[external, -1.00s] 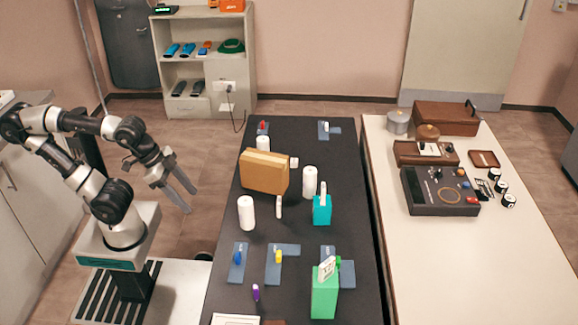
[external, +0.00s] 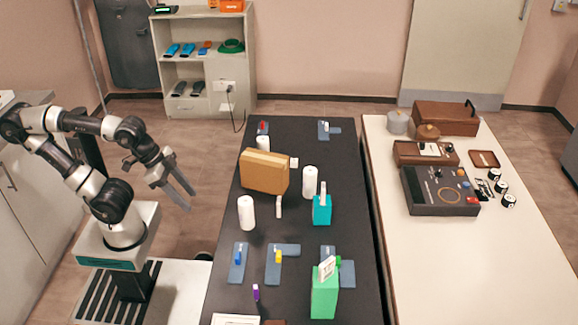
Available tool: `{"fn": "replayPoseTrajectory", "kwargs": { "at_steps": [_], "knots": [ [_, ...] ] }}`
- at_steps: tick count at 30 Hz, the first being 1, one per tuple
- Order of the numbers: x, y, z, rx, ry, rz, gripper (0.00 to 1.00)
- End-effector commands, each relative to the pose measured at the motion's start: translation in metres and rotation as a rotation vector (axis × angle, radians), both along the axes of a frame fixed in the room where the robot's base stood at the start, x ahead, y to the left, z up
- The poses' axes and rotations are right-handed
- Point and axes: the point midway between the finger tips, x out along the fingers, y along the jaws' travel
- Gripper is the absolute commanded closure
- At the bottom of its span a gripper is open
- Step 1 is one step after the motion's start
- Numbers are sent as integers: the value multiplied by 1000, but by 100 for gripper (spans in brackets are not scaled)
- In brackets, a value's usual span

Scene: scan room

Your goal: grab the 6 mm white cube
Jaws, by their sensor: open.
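A small white cube-like block (external: 294,162) shows on the black table (external: 330,240), just right of the tan box (external: 264,172); its size cannot be read from here. My gripper (external: 190,190) is open and empty. It hangs left of the black table, over the floor, apart from everything on the table. The tan box stands between my gripper and the white block.
White cylinders (external: 246,213) (external: 310,182), a teal block (external: 322,210) and a tall green box (external: 324,292) stand on the black table. Blue plates with coloured pieces lie near its front. A white table (external: 430,260) stands at right.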

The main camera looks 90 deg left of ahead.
Motion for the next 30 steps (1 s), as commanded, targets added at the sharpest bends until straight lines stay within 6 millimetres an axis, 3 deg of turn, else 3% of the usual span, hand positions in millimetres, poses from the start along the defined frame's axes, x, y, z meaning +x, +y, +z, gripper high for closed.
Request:
{"fn": "replayPoseTrajectory", "kwargs": {
  "at_steps": [4, 8, 12, 15, 17, 21, 27, 30],
  "knots": [
    [15, 7, 17, 11, 14, 6, 55],
    [56, 31, 51, 32, 53, 13, 55],
    [117, 79, 83, 51, 102, 9, 55],
    [158, 123, 94, 54, 132, 4, 55],
    [180, 153, 96, 52, 148, 1, 55],
    [220, 232, 88, 38, 179, -8, 55],
    [242, 330, 57, 13, 193, -17, 55],
    [245, 357, 44, 5, 192, -22, 55]
  ]
}}
